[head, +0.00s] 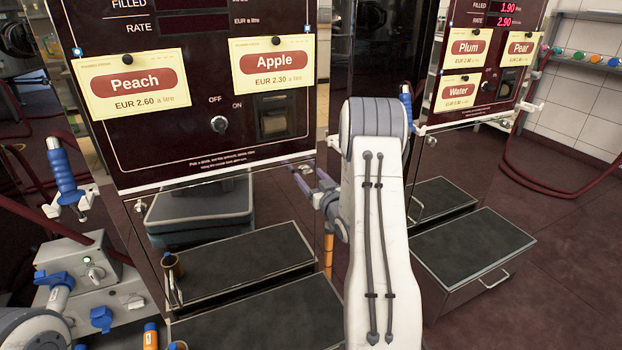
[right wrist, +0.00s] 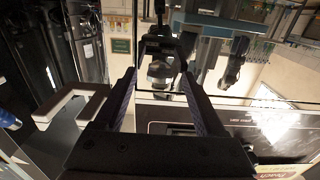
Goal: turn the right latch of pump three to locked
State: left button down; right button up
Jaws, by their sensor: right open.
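No pump number is legible, so I cannot tell which pump is pump three. The near pump (head: 200,120) carries Peach and Apple cards; a second pump (head: 450,100) with Plum, Pear and Water cards stands at the right. A small pale fitting (head: 335,141) at the near pump's lower right corner may be a latch; its setting is unclear. My right arm stands upright between the pumps. My right gripper (head: 303,183) is partly hidden beside the near pump's right edge. In the right wrist view its fingers (right wrist: 160,105) are apart with nothing visible between them. My left gripper is not identifiable.
A blue-handled nozzle (head: 62,170) hangs left of the near pump. Dark-topped steps (head: 240,260) stand below it, and a drawer-like box (head: 460,250) stands below the second pump. A white bracket (right wrist: 70,112) is close to my right gripper. Open floor lies at the right.

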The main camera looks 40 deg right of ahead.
grip_shut()
jog(key=m+p, duration=0.1)
jog(key=m, duration=0.4)
jog(key=shift+p, duration=0.35)
jog(key=m+p, duration=0.1)
jog(key=m, duration=0.3)
jog(key=shift+a+r+m+p, duration=0.1)
jog(key=shift+m+p, duration=0.2)
jog(key=shift+p, duration=0.05)
jog(key=m+p, duration=0.2)
jog(key=m, duration=0.3)
jog(key=shift+m+p, duration=0.55)
jog(key=shift+m, duration=1.05)
